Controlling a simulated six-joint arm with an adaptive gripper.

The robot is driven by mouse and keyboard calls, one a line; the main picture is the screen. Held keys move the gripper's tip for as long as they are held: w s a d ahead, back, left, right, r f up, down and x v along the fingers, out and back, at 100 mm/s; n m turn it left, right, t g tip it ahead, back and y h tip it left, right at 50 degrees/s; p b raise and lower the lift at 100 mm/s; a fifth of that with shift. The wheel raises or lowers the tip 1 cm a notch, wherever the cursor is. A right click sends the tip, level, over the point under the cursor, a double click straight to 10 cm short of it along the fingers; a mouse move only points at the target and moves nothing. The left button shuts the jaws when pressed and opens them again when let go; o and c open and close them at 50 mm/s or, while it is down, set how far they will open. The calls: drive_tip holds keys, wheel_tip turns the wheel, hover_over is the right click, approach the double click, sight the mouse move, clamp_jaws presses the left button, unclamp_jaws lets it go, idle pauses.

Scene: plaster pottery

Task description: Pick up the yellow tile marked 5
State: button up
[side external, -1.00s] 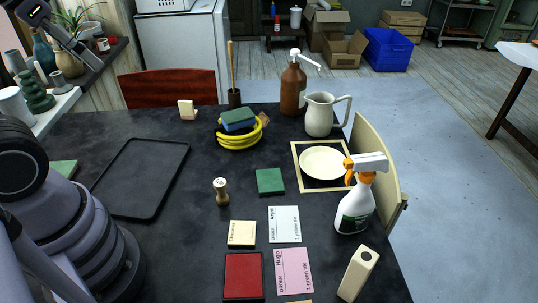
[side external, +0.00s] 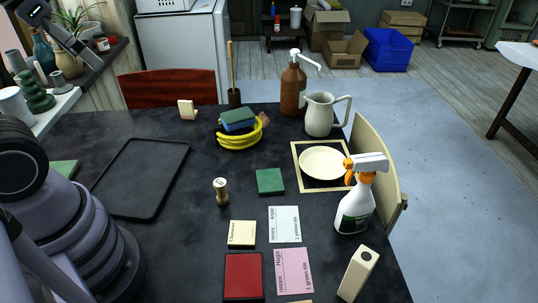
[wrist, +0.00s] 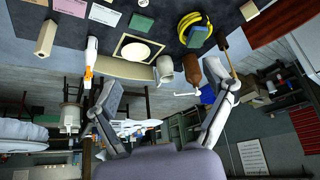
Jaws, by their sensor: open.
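No tile with a readable 5 shows in these frames. A pale yellow tile (side external: 241,233) lies flat on the dark table in the side external view, left of a white card; its small marking is too small to read. Another pale tile (side external: 187,109) stands upright near the table's far edge, its marking unclear. A sliver of a yellowish piece (side external: 298,301) shows at the bottom edge, mostly cut off. My gripper (wrist: 168,95) is open and empty in the wrist view, its fingers spread wide, away from all tiles.
Green tile (side external: 270,181), red pad (side external: 244,276), stamp (side external: 221,191), white card (side external: 285,224) and pink card (side external: 293,270) lie on the table. A black tray (side external: 142,212) is left. Spray bottle (side external: 355,208), plate (side external: 323,162), jug (side external: 321,117) and brown bottle (side external: 293,90) stand right.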

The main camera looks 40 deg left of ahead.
sight(184, 102)
drive_tip(key=w+a+f+n+t+y, duration=0.1)
drive_tip(key=w+a+f, duration=0.25)
drive_tip(key=w, duration=0.45)
drive_tip(key=w+a+f+n+t+y, duration=0.1)
drive_tip(key=w+a+f, duration=0.25)
drive_tip(key=w, duration=0.45)
drive_tip(key=w+a+f+n+t+y, duration=0.1)
drive_tip(key=w+a+f, duration=0.25)
drive_tip(key=w, duration=0.45)
drive_tip(key=a+f+n+t+y, duration=0.1)
drive_tip(key=a+f+n+y, duration=0.1)
drive_tip(key=a+f, duration=0.7)
drive_tip(key=a+f+n+t+y, duration=0.2)
drive_tip(key=a+f, duration=0.4)
drive_tip(key=f, duration=0.6)
drive_tip(key=shift+y, duration=0.3)
drive_tip(key=x, duration=0.8)
drive_tip(key=shift+d+f, duration=0.15)
drive_tip(key=shift+f, duration=0.05)
drive_tip(key=shift+s+a+x, duration=0.1)
drive_tip(key=shift+a+x, duration=0.05)
drive_tip(key=shift+x, duration=1.2)
drive_tip(key=shift+s+a+x, duration=0.1)
drive_tip(key=shift+a+x, duration=0.1)
drive_tip(key=shift+x, duration=1.2)
drive_tip(key=shift+r, duration=0.1)
drive_tip(key=shift+c, duration=0.4)
